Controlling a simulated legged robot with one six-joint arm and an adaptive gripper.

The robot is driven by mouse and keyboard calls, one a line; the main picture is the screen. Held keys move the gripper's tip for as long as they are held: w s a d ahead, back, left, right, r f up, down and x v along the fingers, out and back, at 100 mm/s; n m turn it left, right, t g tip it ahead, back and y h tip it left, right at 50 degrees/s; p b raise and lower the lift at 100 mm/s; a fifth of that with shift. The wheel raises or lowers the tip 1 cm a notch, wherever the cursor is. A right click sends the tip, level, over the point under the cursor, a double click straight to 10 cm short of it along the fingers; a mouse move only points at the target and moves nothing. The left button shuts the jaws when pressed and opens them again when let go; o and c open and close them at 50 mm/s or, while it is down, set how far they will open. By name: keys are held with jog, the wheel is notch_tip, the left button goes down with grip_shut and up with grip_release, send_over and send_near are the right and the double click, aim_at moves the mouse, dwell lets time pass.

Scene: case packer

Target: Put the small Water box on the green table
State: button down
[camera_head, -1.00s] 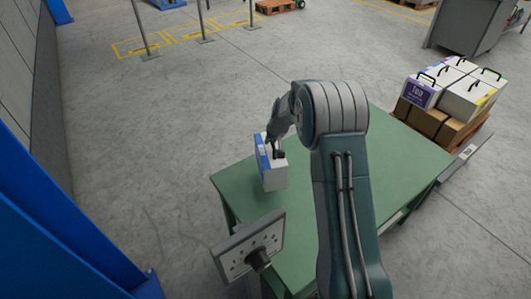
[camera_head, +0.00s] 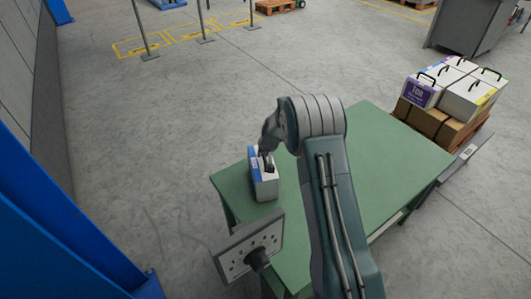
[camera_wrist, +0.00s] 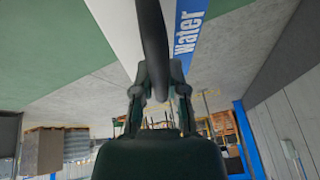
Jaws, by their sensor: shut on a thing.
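The small Water box (camera_head: 266,187) is white with a blue side panel. It is at the left part of the green table (camera_head: 374,160), by the left edge; I cannot tell whether its base touches the top. My gripper (camera_head: 265,165) is shut on the black handle on top of the box. In the wrist view the gripper (camera_wrist: 160,88) is at the dark handle, and the blue "Water" label of the box (camera_wrist: 188,38) shows beside it. The fingertips are partly hidden by my arm in the head view.
A grey control panel (camera_head: 240,255) with a knob stands at the table's front left. Several handled boxes (camera_head: 468,88) sit on brown cartons on a pallet at the right. The middle and right of the table are clear. A blue frame (camera_head: 60,220) is at far left.

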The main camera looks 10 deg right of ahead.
jog(key=c, duration=0.7)
grip_release()
jog(key=shift+r, duration=0.35)
jog(key=s+r, duration=1)
jog(key=r, duration=0.4)
jog(key=s+r, duration=1)
jog(key=r, duration=0.4)
jog(key=shift+t+h, duration=0.5)
jog(key=shift+h, duration=0.3)
jog(key=s+r, duration=0.1)
jog(key=s, duration=1.3)
jog(key=s+r, duration=0.1)
jog(key=s, duration=0.6)
jog(key=shift+d+r, duration=0.3)
jog(key=shift+r, duration=0.05)
